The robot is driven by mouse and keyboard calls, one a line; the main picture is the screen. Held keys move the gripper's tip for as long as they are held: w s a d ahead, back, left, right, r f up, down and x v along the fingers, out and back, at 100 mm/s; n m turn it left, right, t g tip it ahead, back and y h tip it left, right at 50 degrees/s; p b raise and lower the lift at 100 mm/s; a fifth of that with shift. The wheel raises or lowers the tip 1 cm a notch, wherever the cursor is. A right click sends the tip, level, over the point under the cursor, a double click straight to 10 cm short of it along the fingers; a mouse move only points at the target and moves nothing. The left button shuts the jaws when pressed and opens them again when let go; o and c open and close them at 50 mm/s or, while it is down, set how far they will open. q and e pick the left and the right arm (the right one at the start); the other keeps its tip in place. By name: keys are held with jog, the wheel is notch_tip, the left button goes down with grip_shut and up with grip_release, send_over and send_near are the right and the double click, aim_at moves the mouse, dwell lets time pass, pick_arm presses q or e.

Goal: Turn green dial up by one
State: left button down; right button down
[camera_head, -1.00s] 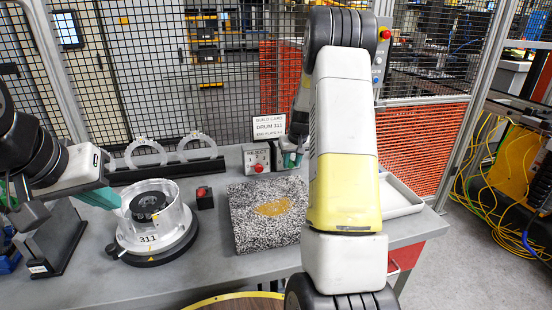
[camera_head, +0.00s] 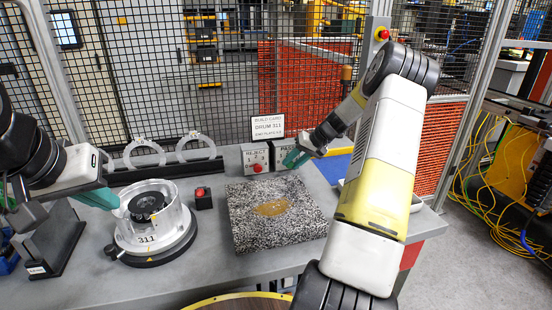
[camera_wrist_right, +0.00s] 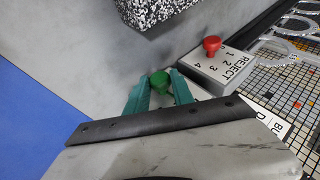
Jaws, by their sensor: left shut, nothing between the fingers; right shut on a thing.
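The green dial (camera_wrist_right: 160,79) shows in the right wrist view between the two teal fingers of my right gripper (camera_wrist_right: 160,84). The fingers are shut on it, one on each side. In the head view my right gripper (camera_head: 293,158) is at the back of the bench, just right of the REJECT box, and it hides the green dial. The label by the green dial is mostly covered by my gripper, so I cannot read its setting. My left gripper (camera_head: 114,201) is shut and empty, beside the drum's left rim.
A red dial (camera_wrist_right: 212,44) sits on the REJECT box (camera_head: 254,156), numbered 1 to 4, close beside the green dial. A speckled block (camera_head: 270,238) lies in front. The drum marked 311 (camera_head: 158,226), a red button (camera_head: 201,191) and a build card (camera_head: 268,127) are nearby.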

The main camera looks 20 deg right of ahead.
jog(key=shift+d+f+m+y, duration=0.1)
jog(key=shift+d+m+y, duration=0.15)
jog(key=shift+y, duration=0.85)
jog(key=c, duration=1.1)
grip_release()
jog(key=v, duration=0.7)
jog(key=shift+s+d, duration=0.25)
